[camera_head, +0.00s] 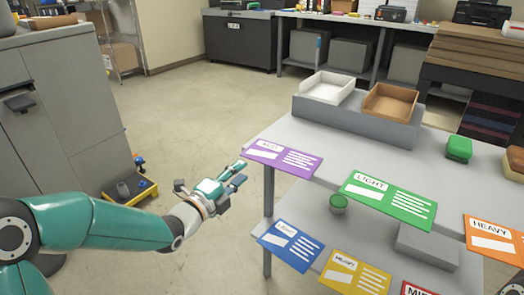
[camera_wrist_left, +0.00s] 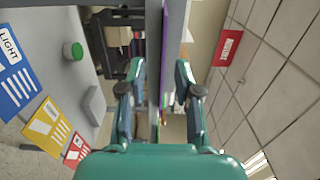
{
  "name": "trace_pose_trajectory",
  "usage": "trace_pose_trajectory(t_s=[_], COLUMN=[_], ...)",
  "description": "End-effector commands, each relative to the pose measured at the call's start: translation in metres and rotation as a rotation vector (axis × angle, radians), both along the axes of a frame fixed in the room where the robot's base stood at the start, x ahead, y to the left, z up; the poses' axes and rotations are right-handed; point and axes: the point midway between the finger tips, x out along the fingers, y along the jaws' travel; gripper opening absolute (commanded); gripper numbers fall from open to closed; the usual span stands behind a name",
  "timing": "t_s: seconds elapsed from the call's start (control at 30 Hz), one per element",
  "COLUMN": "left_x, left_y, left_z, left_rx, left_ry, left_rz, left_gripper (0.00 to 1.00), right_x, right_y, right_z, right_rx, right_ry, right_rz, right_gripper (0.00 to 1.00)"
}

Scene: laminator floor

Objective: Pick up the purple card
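The purple card (camera_head: 283,157) lies flat at the left end of the upper table surface in the head view, with its left part reaching the table's edge. In the left wrist view the purple card (camera_wrist_left: 164,62) shows edge-on as a thin strip, ahead and between the fingers. My left gripper (camera_head: 236,176) is just left of the card and apart from it. In the left wrist view my left gripper (camera_wrist_left: 159,74) is open and empty, one finger on each side of the card's plane. My right gripper is in neither view.
A green card (camera_head: 388,202) and an orange card (camera_head: 495,240) lie along the upper table's front edge. Blue (camera_head: 290,245) and yellow (camera_head: 355,273) cards lie on the lower shelf. White (camera_head: 327,88) and brown (camera_head: 390,103) trays stand behind.

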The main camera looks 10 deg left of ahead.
Motion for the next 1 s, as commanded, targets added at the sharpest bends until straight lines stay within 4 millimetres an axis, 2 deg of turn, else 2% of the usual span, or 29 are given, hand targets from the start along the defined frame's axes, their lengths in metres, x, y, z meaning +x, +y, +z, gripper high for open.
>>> trace_pose_trajectory(t_s=[0.27,0.6,0.87,1.0], left_x=[0.017,0.056,0.058,0.058], left_y=[-0.008,-0.023,-0.023,-0.023], left_z=[0.001,0.004,0.004,0.004], left_rx=[-0.001,-0.001,-0.002,-0.002], left_ry=[0.001,0.001,0.002,0.002], left_rz=[0.0,0.0,0.002,0.002], left_gripper=[0.33,0.33,0.33,0.1], right_x=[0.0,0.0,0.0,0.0], right_y=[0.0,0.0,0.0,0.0], right_z=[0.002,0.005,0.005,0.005], right_rx=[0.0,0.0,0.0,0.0], right_ry=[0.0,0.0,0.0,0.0], right_rz=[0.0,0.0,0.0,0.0], right_gripper=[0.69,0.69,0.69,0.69])
